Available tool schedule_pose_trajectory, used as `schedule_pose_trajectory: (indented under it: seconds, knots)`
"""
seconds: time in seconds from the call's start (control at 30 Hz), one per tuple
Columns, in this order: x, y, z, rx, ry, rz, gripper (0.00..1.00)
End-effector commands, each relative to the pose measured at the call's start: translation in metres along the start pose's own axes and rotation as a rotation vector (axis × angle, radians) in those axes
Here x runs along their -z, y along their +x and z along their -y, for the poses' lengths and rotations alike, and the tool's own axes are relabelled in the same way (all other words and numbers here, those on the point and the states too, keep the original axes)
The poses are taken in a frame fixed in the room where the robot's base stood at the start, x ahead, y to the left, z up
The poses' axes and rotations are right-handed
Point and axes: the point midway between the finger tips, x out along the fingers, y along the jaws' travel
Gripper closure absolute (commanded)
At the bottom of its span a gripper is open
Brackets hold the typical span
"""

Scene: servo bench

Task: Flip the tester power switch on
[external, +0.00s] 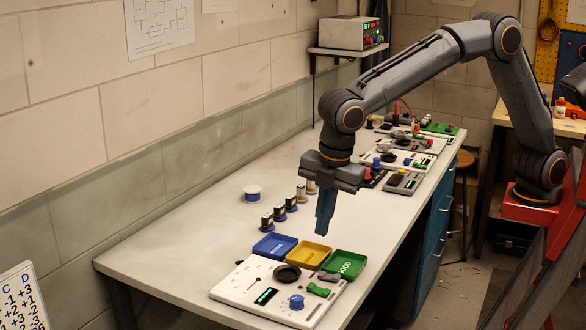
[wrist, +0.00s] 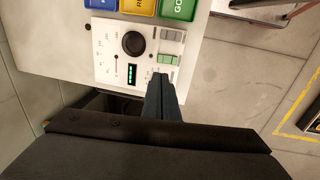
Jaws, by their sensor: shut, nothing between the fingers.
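The tester (external: 238,287) is a pale panel at the near end of the bench, also in the wrist view (wrist: 103,45). I cannot tell which part is the power switch. My gripper (external: 322,232) points down, shut and empty, above the bench. In the wrist view its fingertips (wrist: 160,76) overlap the panel's lower right beside the green part (wrist: 168,59); the blue knob is hidden there.
Blue (external: 275,245), yellow (external: 308,254) and green (external: 343,264) trays stand just behind the tester. Several small dark-and-white parts (external: 279,212) and a white spool (external: 252,193) are farther back. More devices (external: 404,182) line the bench's right edge. The left bench surface is clear.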

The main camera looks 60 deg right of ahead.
Motion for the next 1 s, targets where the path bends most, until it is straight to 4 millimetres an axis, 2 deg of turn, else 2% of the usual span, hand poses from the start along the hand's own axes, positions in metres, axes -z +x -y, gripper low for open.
schedule_pose_trajectory:
  seconds: [0.23,0.37,0.8,1.0]
  knots:
    - [-0.001,0.003,0.000,0.001,0.002,0.000,1.00]
    - [-0.001,0.015,0.000,0.001,0.003,0.001,1.00]
    - [-0.001,0.099,0.001,0.003,0.003,0.002,1.00]
    - [-0.001,0.126,0.000,0.001,0.003,0.001,1.00]
